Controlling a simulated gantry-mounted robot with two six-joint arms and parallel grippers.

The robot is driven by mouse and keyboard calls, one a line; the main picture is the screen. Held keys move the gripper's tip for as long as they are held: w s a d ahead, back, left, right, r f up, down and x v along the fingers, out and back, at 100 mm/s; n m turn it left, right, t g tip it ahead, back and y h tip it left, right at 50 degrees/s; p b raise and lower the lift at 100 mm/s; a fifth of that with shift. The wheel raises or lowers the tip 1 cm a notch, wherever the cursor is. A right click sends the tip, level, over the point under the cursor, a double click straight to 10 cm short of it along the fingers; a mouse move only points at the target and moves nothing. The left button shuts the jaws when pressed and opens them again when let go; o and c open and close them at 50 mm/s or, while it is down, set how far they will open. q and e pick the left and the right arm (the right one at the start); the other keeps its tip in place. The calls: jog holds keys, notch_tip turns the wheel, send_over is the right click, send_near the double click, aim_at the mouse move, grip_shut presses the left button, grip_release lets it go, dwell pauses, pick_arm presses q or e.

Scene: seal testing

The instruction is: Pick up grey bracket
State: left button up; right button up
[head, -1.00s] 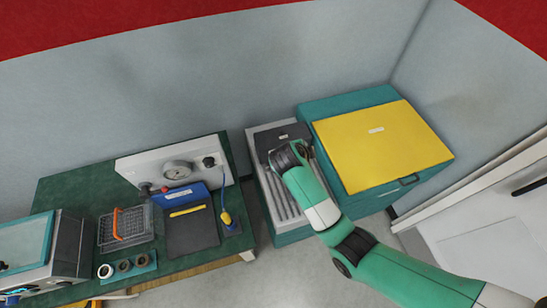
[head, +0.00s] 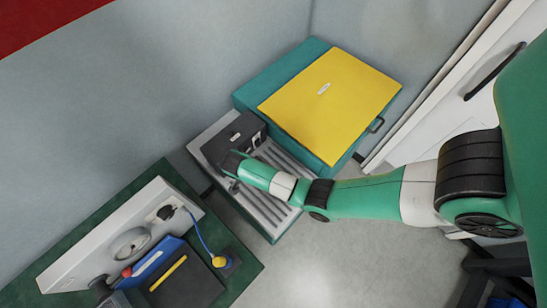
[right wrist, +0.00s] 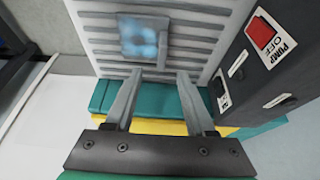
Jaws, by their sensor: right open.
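My right gripper (right wrist: 160,73) is open in the right wrist view, with two grey fingers apart and nothing between them. Just beyond the fingertips, a small square grey piece (right wrist: 128,52) with a blotchy light-blue face lies on a ribbed grey surface (right wrist: 205,28). I cannot tell for certain whether this piece is the grey bracket. In the head view, my right arm reaches over the ribbed grey top (head: 268,215) of a low teal unit, and its wrist hides the gripper and the small piece. My left gripper is not in view.
A dark pump box (right wrist: 262,70) with a red switch stands close to the right of the gripper; it also shows in the head view (head: 226,140). A teal chest with a yellow lid (head: 325,100) stands beside the unit. A green bench (head: 235,275) is at lower left.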

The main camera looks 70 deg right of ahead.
jog(key=b+x, duration=0.1)
jog(key=x, duration=0.3)
jog(key=shift+d+f, duration=0.1)
jog(key=shift+f, duration=0.15)
jog(key=b+x, duration=0.1)
jog(key=x, duration=0.1)
jog(key=b+x, duration=0.1)
jog(key=x, duration=0.1)
jog(key=shift+w+f+b, duration=0.2)
jog(key=shift+f+b, duration=0.1)
jog(key=shift+b, duration=0.05)
jog(key=shift+s+d+f, duration=0.1)
jog(key=shift+d+f, duration=0.05)
jog(key=shift+f, duration=0.15)
jog(key=shift+c, duration=0.3)
grip_shut()
jog(key=shift+r, duration=0.1)
